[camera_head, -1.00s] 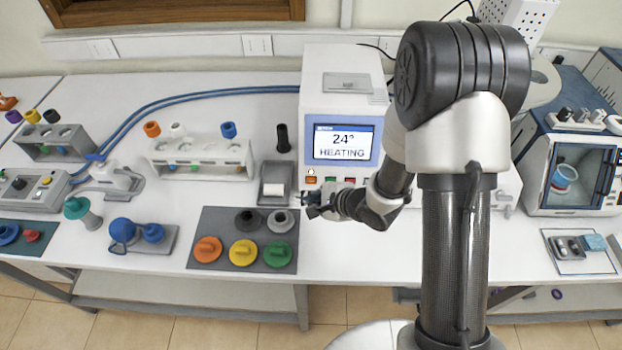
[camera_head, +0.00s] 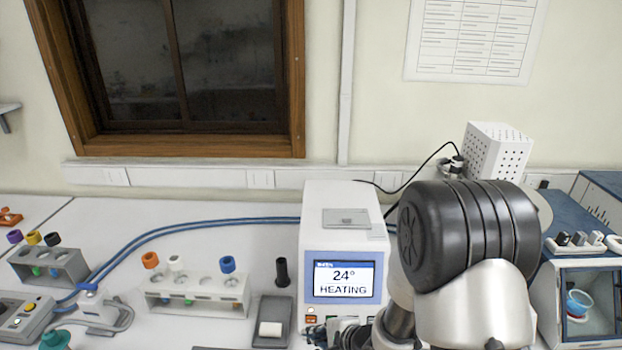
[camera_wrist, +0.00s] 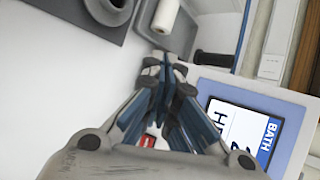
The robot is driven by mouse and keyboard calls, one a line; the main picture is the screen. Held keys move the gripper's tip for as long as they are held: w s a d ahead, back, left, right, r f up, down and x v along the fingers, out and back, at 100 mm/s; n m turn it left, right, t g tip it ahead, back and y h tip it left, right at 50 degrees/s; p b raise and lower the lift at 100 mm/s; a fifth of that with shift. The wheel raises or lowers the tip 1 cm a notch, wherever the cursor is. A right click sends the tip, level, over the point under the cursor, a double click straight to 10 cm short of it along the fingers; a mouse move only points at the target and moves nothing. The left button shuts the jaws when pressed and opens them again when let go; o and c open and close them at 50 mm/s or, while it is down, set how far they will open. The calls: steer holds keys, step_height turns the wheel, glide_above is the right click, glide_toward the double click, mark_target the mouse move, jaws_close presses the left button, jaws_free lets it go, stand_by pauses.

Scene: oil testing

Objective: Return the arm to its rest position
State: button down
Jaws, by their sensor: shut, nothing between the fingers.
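My arm shows at the right of the head view, its black and white joint (camera_head: 470,240) in front of the bench. In the wrist view my gripper (camera_wrist: 166,65) is shut, its blue-grey fingers together with nothing between them. In the head view the end of the arm is low, at the picture's bottom edge by the heating bath (camera_head: 343,230), and mostly cut off. The bath's screen (camera_head: 343,279) reads 24° HEATING. The wrist view shows this screen (camera_wrist: 240,130) close to the fingers.
A grey holder with a white roll (camera_head: 270,329) stands left of the bath. A white rack (camera_head: 195,293) with coloured-cap tubes is farther left. Blue hoses (camera_head: 200,226) cross the bench. A glass-fronted unit (camera_head: 590,300) is at the right. A window (camera_head: 180,65) is behind.

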steer(key=s+d+r+n+h+b, duration=0.1)
steer(key=s+d+r+n+h, duration=0.25)
steer(key=d+r, duration=0.4)
steer(key=s+d+r+n+h+b, duration=0.2)
steer(key=d+r+n+h, duration=0.15)
steer(key=d+r, duration=0.4)
steer(key=s+a+r+n+g+b, duration=0.1)
steer(key=s+n, duration=0.3)
steer(key=s, duration=0.5)
steer(key=s+a+r+n+g, duration=0.1)
steer(key=s+r+n, duration=0.2)
steer(key=s, duration=0.7)
steer(key=shift+s+r+n+y+b, duration=0.25)
steer(key=shift+r+n+y+b, duration=0.05)
steer(key=shift+n+y+b, duration=0.1)
